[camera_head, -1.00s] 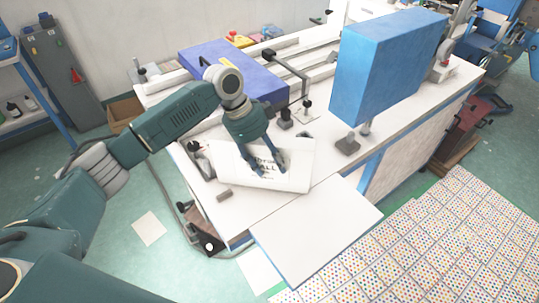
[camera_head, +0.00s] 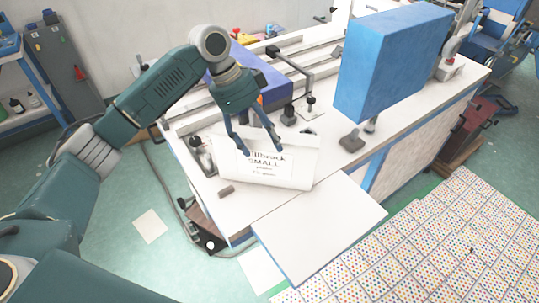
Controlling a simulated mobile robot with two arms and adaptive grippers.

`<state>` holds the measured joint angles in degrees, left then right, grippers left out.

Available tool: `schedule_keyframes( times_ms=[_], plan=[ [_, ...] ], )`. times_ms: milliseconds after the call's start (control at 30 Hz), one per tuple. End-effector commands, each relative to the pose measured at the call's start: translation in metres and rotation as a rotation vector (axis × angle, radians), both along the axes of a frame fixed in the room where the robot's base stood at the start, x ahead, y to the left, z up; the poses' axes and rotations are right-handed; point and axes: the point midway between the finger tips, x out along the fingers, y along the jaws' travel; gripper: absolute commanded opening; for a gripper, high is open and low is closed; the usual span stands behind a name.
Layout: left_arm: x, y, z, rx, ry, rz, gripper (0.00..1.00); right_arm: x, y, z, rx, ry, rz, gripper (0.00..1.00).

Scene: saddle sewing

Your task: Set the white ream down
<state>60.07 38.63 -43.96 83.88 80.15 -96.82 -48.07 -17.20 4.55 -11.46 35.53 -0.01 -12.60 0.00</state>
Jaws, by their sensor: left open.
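The white ream (camera_head: 292,172) lies on the near left part of the white bench top (camera_head: 310,195), with printed text showing on its face. My left gripper (camera_head: 260,148) is open above the ream's far edge, with its two fingers spread and pointing down. Nothing is between the fingers. The fingertips overlap the ream in the picture, and I cannot tell whether they touch it. My right gripper is not in view.
A large blue machine box (camera_head: 385,65) stands on the bench to the right. A blue-violet block (camera_head: 275,82), rails and clamps lie behind the ream. A white side shelf (camera_head: 320,225) juts out in front. Sheets with coloured dots (camera_head: 430,250) cover the floor at right.

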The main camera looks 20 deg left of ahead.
Motion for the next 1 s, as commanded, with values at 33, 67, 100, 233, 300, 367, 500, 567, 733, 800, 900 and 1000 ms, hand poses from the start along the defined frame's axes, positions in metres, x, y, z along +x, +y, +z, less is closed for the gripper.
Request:
schedule_keyframes(
  times_ms=[33, 67, 100, 233, 300, 367, 500, 567, 733, 800, 900, 1000],
  plan=[
    [0.001, 0.004, 0.008, 0.000, -0.004, 0.001, 0.69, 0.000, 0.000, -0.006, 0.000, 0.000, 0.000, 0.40],
    [0.000, 0.006, 0.013, 0.000, -0.004, 0.001, 0.69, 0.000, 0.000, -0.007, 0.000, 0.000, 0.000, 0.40],
    [0.000, 0.009, 0.020, 0.000, -0.003, 0.000, 0.69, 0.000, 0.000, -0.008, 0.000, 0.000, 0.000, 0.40],
    [-0.001, 0.015, 0.035, -0.001, -0.002, 0.001, 0.69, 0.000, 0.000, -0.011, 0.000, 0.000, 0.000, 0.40],
    [-0.002, 0.017, 0.040, 0.000, 0.000, 0.000, 0.69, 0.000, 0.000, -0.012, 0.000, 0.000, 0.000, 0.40],
    [-0.002, 0.018, 0.043, 0.000, 0.000, 0.000, 0.69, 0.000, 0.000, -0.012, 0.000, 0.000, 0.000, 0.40],
    [-0.002, 0.018, 0.045, 0.000, 0.001, 0.000, 0.69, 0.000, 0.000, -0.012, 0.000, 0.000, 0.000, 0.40],
    [-0.002, 0.018, 0.044, 0.000, 0.001, 0.000, 0.69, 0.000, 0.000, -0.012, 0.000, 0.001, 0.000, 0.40],
    [-0.002, 0.018, 0.044, 0.000, 0.001, 0.000, 0.69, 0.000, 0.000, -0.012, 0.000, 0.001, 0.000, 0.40],
    [-0.002, 0.018, 0.044, 0.000, 0.001, 0.000, 0.69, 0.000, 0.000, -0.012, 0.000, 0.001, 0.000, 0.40],
    [-0.002, 0.018, 0.044, 0.000, 0.001, 0.000, 0.69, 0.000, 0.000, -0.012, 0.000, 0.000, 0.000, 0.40],
    [-0.002, 0.018, 0.044, 0.000, 0.001, 0.000, 0.69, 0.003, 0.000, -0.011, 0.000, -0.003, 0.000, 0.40]
  ],
)
